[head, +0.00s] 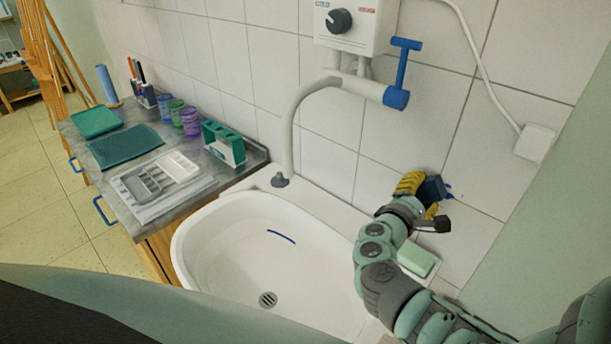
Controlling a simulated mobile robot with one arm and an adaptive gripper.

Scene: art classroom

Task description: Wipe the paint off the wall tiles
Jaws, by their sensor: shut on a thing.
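The white wall tiles (325,168) run behind the sink. A small blue paint mark (448,192) shows on the tiles at the right, just beside the dark blue block in my gripper. My gripper (424,192) has yellow fingers and is shut on this dark blue block (433,188), which looks like a sponge. The block is at the wall tiles and seems to touch them. Part of the block and any paint behind it are hidden by my gripper.
A white sink (215,262) with a blue streak (281,237) inside lies below. A tall faucet (288,125) and water heater (352,22) are above. A pale green bar (416,260) lies near my arm. The left counter (118,200) holds jars, trays and cloths.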

